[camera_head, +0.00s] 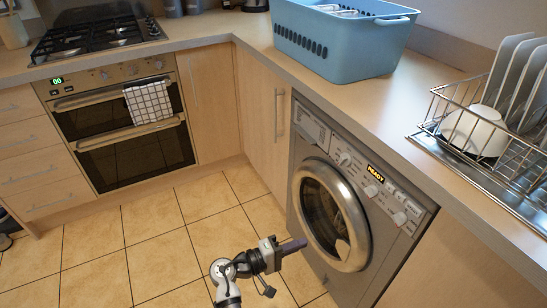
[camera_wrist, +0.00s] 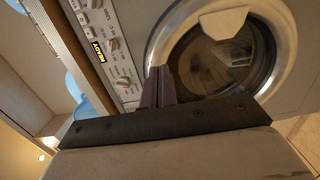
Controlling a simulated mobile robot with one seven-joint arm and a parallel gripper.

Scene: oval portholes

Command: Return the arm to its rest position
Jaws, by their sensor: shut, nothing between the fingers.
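My gripper (camera_head: 293,246) is at the lower middle of the head view, in front of the washing machine (camera_head: 308,129). My arm is extended over the tiled floor, with the fingers pointing right towards the machine. In the wrist view the two fingers of my gripper (camera_wrist: 160,78) are together and hold nothing. The round glass door (camera_head: 331,215) of the machine is closed, and dark contents show dimly behind it. The door also fills the upper right of the wrist view (camera_wrist: 225,65). The gripper appears apart from the door.
A blue basket (camera_head: 340,45) stands on the worktop (camera_head: 240,25) above the machine. A wire dish rack (camera_head: 470,130) with plates and a white bowl (camera_head: 475,130) is at the right. An oven (camera_head: 120,120) with a checked towel (camera_head: 148,103) is at the left. The tiled floor (camera_head: 160,225) is clear.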

